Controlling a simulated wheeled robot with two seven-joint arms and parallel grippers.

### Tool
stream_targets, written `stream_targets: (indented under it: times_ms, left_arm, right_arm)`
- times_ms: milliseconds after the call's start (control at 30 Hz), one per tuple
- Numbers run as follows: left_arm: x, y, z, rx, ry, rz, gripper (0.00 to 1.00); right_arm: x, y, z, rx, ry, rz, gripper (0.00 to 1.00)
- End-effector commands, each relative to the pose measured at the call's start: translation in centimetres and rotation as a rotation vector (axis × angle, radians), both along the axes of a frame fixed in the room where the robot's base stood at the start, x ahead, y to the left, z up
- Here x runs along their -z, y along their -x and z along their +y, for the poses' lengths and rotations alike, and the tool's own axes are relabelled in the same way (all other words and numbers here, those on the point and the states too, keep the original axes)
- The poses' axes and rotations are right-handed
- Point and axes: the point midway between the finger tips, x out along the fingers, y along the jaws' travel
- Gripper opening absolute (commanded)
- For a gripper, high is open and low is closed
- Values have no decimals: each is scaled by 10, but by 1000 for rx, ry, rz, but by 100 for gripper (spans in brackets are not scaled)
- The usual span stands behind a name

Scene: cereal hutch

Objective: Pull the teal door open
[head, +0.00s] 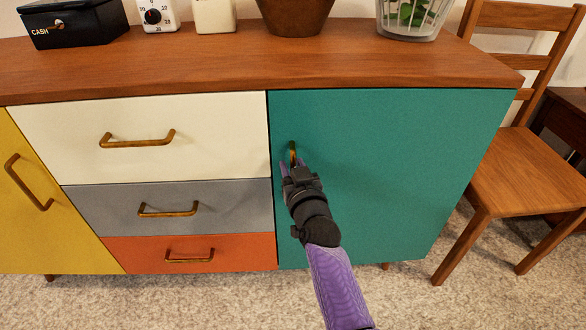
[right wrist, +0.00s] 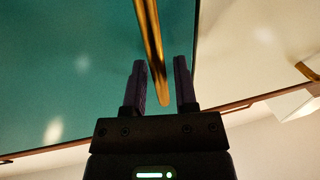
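The teal door (head: 390,170) is the right-hand panel of the hutch front and looks closed, flush with the drawers. Its brass handle (head: 292,149) is upright near the door's left edge, its lower part hidden by my right gripper (head: 289,167). In the right wrist view, the handle (right wrist: 151,45) passes between the two fingers of my right gripper (right wrist: 160,66), with a gap on each side. The fingers are open around it. The teal door (right wrist: 70,70) fills the left of that view. My left gripper is not in view.
White (head: 225,135), grey (head: 105,208) and orange (head: 140,256) drawers and a yellow door (head: 30,235) lie left of the teal door. A wooden chair (head: 530,165) stands close on the right. Carpet (head: 220,300) is clear in front. Several items stand on the top (head: 200,65).

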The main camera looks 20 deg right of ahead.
Motion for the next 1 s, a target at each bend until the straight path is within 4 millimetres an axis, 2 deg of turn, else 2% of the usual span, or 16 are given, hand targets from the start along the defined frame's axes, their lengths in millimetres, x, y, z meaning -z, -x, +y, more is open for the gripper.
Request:
stream_targets:
  times_ms: [33,133,167,1000]
  left_arm:
    - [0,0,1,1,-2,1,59]
    - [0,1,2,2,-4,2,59]
    - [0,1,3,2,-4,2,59]
    - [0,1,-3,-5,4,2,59]
  right_arm:
    - [0,0,0,0,0,0,24]
    - [0,0,0,0,0,0,2]
    - [0,0,0,0,0,0,0]
    - [1,0,0,0,1,2,0]
